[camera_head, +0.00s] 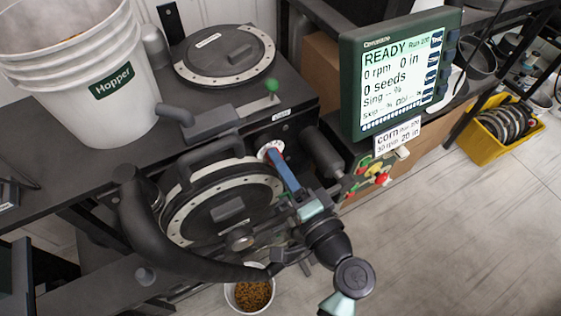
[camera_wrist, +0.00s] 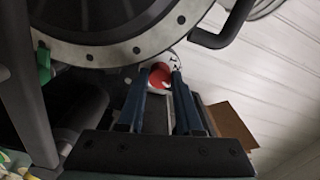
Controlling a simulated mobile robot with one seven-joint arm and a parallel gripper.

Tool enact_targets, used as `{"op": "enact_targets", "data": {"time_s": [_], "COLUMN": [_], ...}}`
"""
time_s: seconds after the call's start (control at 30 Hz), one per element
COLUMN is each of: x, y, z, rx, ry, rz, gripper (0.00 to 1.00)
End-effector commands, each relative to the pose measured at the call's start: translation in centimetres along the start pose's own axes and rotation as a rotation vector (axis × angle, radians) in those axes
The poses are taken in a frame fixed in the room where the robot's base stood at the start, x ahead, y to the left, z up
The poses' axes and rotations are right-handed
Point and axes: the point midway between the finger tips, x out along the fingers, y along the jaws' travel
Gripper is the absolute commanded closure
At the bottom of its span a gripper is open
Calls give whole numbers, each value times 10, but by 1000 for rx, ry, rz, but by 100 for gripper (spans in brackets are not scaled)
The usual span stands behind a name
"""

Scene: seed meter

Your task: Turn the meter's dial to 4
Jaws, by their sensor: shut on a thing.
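The meter's dial (camera_head: 270,150) is a small white disc with red on it, on the dark front of the meter beside the round seed disc housing. In the wrist view its red knob (camera_wrist: 159,74) sits between the tips of my two blue fingers, with part of the white dial face (camera_wrist: 173,57) behind it. My gripper (camera_head: 276,158) reaches the dial from the lower right. In the wrist view my gripper (camera_wrist: 160,80) is shut on the knob. The fingers cover part of the dial, and I cannot read its numbers or its setting.
The round disc housing (camera_head: 222,203) with a handle is just left of the dial. A dark cylinder (camera_head: 322,148) juts out at its right. A green-tipped lever (camera_head: 271,86) stands above. The monitor (camera_head: 400,75) reads READY. A cup of seeds (camera_head: 250,291) is below.

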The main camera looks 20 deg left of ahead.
Motion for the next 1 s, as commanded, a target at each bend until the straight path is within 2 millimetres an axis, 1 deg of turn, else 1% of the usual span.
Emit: {"op": "enact_targets", "data": {"time_s": [0.23,0.67,0.7,0.83,1.0], "x": [0,0,0,0,0], "y": [0,0,0,0,0], "z": [0,0,0,0,0], "rx": [64,72,72,72,72], "ry": [1,1,1,1,1], "rz": [0,1,1,1,0], "gripper": [100,100,59,36,36]}}
